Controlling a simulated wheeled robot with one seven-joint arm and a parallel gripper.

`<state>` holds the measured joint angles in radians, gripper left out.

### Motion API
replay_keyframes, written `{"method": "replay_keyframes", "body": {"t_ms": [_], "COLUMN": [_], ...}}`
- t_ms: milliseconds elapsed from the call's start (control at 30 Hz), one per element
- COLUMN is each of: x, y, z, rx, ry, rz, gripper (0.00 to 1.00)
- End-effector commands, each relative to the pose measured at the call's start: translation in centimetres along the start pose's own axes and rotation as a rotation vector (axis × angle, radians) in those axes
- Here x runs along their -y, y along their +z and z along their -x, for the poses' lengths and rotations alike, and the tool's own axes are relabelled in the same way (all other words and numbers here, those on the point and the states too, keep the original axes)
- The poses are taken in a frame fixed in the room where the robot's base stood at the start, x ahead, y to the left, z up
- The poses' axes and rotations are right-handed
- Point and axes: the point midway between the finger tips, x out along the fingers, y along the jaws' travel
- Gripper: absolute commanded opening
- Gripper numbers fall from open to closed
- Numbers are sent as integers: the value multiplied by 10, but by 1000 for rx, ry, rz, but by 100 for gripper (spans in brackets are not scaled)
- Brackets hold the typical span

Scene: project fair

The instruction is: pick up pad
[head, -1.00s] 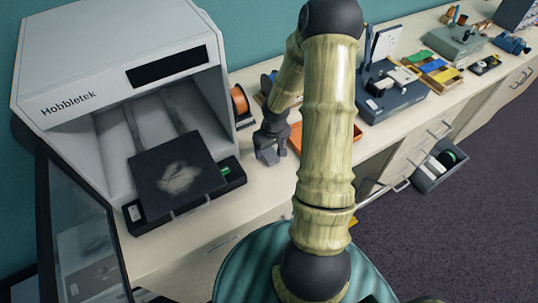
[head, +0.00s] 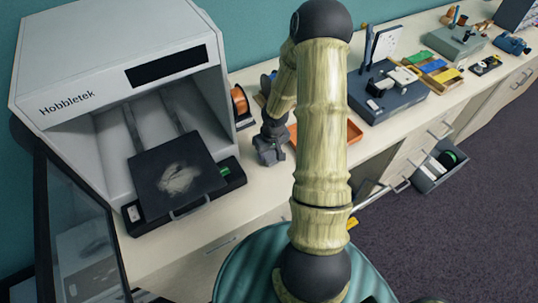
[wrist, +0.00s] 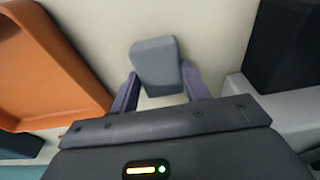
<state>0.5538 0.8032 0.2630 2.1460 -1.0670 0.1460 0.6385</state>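The pad is most likely the small grey block (wrist: 156,62) in the wrist view, lying on the pale worktop. My gripper (wrist: 159,72) has its two purple fingers apart, one on each side of the block's near part. The gaps look very narrow, and I cannot tell whether the fingers touch it or how far above the worktop they are. In the head view my gripper (head: 269,151) is low over the counter, between the printer and the orange tray. I cannot make out the block there.
An orange tray (wrist: 45,65) lies left of my gripper in the wrist view, and a dark block (wrist: 282,45) right. In the head view the grey Hobbletek printer (head: 70,75) stands left with its dark plate (head: 178,178), beside an orange spool (head: 241,102).

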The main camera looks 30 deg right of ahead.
Motion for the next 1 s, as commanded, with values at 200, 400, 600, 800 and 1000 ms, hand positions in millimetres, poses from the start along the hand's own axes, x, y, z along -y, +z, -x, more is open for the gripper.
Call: {"method": "replay_keyframes", "body": {"t_ms": [200,400,600,800,1000], "x": [0,-1,-1,-1,0], "y": [0,-2,-8,-13,-15], "z": [0,15,51,86,99], "rx": [0,-2,-4,-3,0], "ry": [0,1,1,2,0], "rz": [0,-3,-3,-2,0], "gripper": [21,21,21,21,21]}}
